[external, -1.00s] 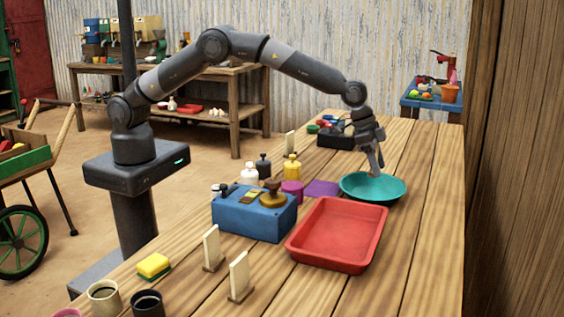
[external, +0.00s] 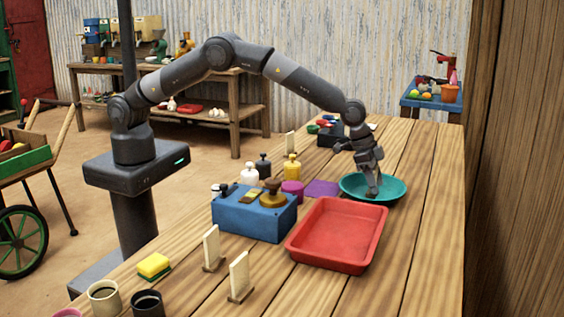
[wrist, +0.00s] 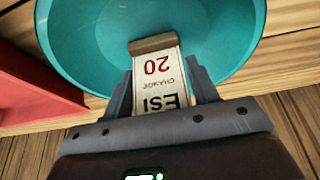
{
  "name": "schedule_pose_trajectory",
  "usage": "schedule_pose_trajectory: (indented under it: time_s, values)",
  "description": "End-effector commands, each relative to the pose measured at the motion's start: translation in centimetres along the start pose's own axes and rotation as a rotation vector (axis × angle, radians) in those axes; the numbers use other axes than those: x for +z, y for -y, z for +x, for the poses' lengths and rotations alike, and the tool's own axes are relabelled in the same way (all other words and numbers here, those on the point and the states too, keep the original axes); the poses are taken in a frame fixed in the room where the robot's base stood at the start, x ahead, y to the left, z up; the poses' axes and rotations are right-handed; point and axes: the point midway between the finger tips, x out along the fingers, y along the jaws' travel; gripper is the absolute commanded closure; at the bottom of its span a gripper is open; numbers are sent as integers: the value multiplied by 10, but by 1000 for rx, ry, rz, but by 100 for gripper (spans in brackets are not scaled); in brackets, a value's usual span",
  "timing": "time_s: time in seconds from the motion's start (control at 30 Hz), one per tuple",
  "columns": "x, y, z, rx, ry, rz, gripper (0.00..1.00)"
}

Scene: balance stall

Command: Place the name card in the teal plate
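The name card (wrist: 158,75) is a cream card with red and black print and a brown wooden foot. In the wrist view it lies between the two fingers of my gripper (wrist: 161,88), which are shut on its sides. Its foot end points away from my gripper, over the teal plate (wrist: 80,45). In the external view my gripper (external: 373,183) reaches down inside the rim of the teal plate (external: 398,191). The card is mostly hidden there, and I cannot tell whether its foot touches the plate.
A red tray (external: 340,235) sits just in front of the plate. A blue box (external: 250,220), a purple mat (external: 322,188), a yellow bottle (external: 292,168) and a black bin (external: 330,138) are nearby. Other cards (external: 240,275) stand at the front left. The table's right side is clear.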

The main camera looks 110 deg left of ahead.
Motion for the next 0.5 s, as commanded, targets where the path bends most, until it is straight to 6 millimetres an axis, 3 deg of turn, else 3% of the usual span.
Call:
schedule_pose_trajectory:
  time_s: [0.23,0.5]
  values:
    - [0,0,0,0,0,0,26]
    - [0,0,0,0,0,0,26]
